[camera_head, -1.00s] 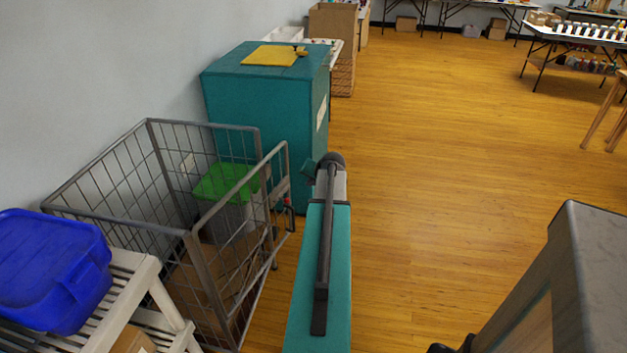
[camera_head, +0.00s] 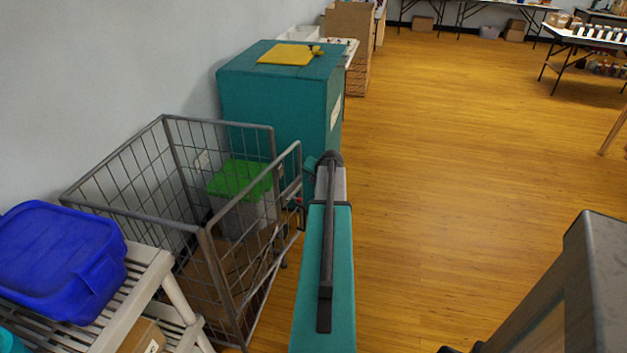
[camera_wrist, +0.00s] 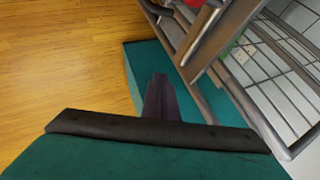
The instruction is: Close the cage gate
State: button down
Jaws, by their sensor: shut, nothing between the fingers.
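The grey wire cage (camera_head: 168,128) stands against the wall at left. Its gate (camera_head: 250,190), the wire panel on the right side, stands slightly ajar: its far upright is apart from the cage's far corner post, with a gap between them. My gripper's fingers are hidden in the head view behind my teal arm. In the wrist view my gripper (camera_wrist: 160,90) is shut and empty, close beside a grey metal frame bar (camera_wrist: 203,32) of the cage or gate. I cannot tell whether they touch. Inside the cage are a green-lidded bin (camera_head: 240,178) and a cardboard box (camera_head: 210,278).
A teal cabinet (camera_head: 275,90) with a yellow cloth (camera_head: 287,54) stands just beyond the cage. A white slatted shelf (camera_head: 150,262) with a blue tub (camera_head: 60,262) is at near left. The wooden floor (camera_head: 450,150) to the right is open.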

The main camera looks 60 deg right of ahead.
aim_at(295, 173)
jog(key=w+n+y+b, duration=0.1)
jog(key=w+n, duration=0.1)
jog(key=w, duration=0.7)
jog(key=shift+a+t, duration=0.2)
jog(key=shift+t, duration=0.2)
jog(key=shift+f, duration=0.1)
jog(key=s+a+r+b, duration=0.2)
jog(key=s+r, duration=0.5)
jog(key=s, duration=0.2)
jog(key=shift+s, duration=0.25)
jog(key=shift+a, duration=0.15)
